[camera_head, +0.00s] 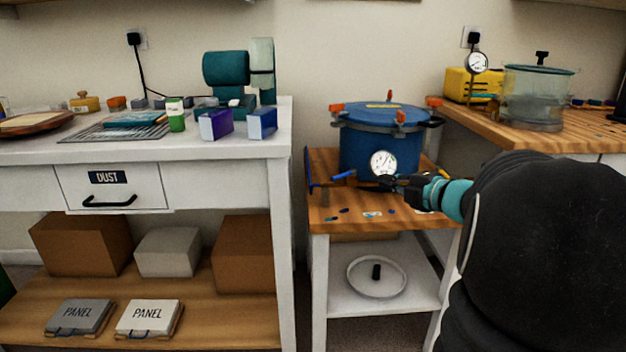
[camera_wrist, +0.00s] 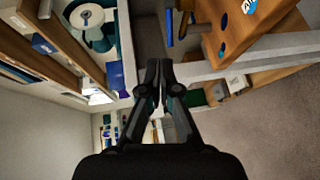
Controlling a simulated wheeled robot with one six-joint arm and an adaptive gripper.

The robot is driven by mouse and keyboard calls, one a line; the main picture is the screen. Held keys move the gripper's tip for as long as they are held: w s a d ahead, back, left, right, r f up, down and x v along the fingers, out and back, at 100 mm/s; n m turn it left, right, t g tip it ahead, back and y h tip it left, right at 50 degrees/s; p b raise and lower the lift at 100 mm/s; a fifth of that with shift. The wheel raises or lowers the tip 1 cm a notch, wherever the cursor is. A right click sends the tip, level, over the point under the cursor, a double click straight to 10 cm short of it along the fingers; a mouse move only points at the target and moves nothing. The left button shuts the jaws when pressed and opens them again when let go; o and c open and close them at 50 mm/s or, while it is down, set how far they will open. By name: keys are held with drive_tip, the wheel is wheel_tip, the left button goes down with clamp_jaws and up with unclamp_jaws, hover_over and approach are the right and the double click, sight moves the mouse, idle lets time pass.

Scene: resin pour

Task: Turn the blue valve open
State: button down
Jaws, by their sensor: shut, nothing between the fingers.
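A blue pressure pot (camera_head: 365,140) with orange clamps and a round white gauge (camera_head: 383,163) stands on a small wooden-topped cart (camera_head: 330,213). A short blue lever (camera_head: 344,176), which looks like the blue valve's handle, sticks out low on the pot's left side. A blue bar (camera_wrist: 169,27) also shows in the wrist view beyond my fingertips; I cannot tell if it is the same part. My gripper (camera_head: 388,183) appears just below the gauge in the head view, right of the blue lever. In the wrist view my gripper (camera_wrist: 158,66) is shut and empty.
A yellow lever (camera_head: 435,169) shows right of the pot, partly near my arm. Small loose pieces and a label card (camera_head: 373,214) lie on the cart top. A white workbench (camera_head: 200,150) stands left, a wooden counter (camera_head: 500,132) right. A round lid (camera_head: 377,277) lies on the lower shelf.

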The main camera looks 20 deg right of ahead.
drive_tip(key=f+n+y, duration=0.1)
approach(341, 177)
drive_tip(key=shift+g, duration=0.3)
drive_tip(key=x, duration=0.7)
drive_tip(key=shift+w+r+p, duration=0.15)
drive_tip(key=shift+r+p, duration=0.05)
drive_tip(key=shift+p, duration=0.2)
drive_tip(key=shift+f, duration=0.1)
